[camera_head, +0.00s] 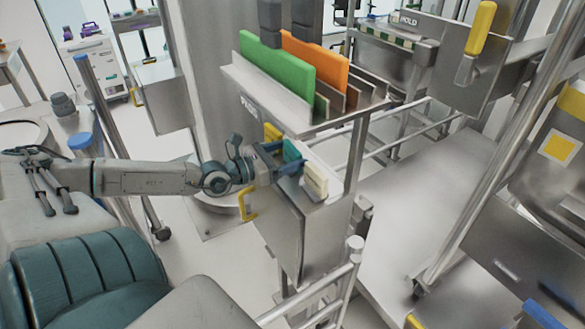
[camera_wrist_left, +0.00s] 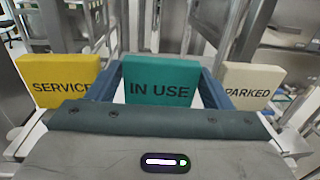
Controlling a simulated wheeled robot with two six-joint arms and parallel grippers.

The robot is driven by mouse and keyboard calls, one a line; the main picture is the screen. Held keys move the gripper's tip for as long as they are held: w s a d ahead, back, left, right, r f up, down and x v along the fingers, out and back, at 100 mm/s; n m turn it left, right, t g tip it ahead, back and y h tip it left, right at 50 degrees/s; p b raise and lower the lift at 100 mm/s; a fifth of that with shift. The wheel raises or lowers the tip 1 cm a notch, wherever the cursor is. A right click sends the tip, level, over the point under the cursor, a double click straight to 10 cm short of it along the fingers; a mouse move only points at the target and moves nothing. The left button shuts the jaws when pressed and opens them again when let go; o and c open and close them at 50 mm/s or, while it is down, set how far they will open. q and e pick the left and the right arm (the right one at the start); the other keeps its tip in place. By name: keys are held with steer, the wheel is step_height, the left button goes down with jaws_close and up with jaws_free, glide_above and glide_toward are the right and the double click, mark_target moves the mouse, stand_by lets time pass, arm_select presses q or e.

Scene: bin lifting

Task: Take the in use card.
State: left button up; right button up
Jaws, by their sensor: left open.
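The in use card is a teal block lettered IN USE (camera_wrist_left: 161,80); in the head view it stands upright (camera_head: 291,150) in the middle of a row of cards on a metal stand. My left gripper (camera_head: 281,157) is at this card. In the left wrist view its blue fingers (camera_wrist_left: 160,88) stand open on either side of the card, with a small gap visible at the sides. The card's lower part is hidden behind the gripper body. My right gripper is not in view.
The yellow SERVICE card (camera_wrist_left: 58,80) and the cream PARKED card (camera_wrist_left: 250,85) stand close outside my fingers. Above the row, a metal shelf (camera_head: 270,95) holds a green board (camera_head: 277,72) and an orange board (camera_head: 315,64). A metal rail (camera_head: 335,290) stands in front.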

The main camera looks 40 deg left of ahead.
arm_select(q)
steer(key=shift+w+d, duration=0.2)
steer(key=shift+w, duration=0.35)
steer(key=c, duration=0.7)
steer(key=shift+o, duration=0.2)
steer(key=shift+r, duration=0.1)
